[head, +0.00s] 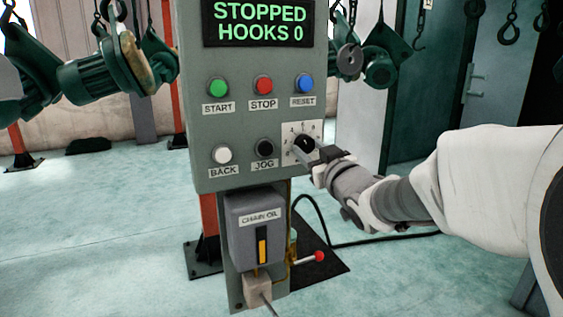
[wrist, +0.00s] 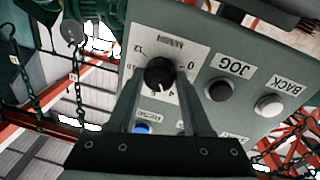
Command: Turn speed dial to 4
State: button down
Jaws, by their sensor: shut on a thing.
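The speed dial is a round black knob (head: 304,143) on a white numbered plate (head: 316,128), at the lower right of the grey control panel. In the wrist view the black knob (wrist: 159,73) sits between my fingertips, with the plate's figures around it, turned over. My gripper (head: 303,155) reaches in from the right and is shut on the knob; it also shows in the wrist view (wrist: 160,80). The fingers hide part of the plate. I cannot tell which figure the knob points to. The panel's screen (head: 260,23) reads STOPPED, HOOKS 0.
Left of the dial are the black JOG button (head: 264,148) and white BACK button (head: 222,154). Above are START (head: 218,87), STOP (head: 263,85) and blue RESET (head: 304,83). A chain oil box (head: 254,225) and red-knobbed lever (head: 319,256) are below. Hoists hang behind.

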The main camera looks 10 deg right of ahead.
jog(key=shift+n+b, duration=0.5)
jog(key=shift+n, duration=0.2)
jog(key=shift+c, duration=1.6)
grip_release()
jog(key=v, duration=1.7)
jog(key=shift+d+b, duration=0.2)
jog(key=shift+b, duration=0.2)
jog(key=shift+s, duration=0.15)
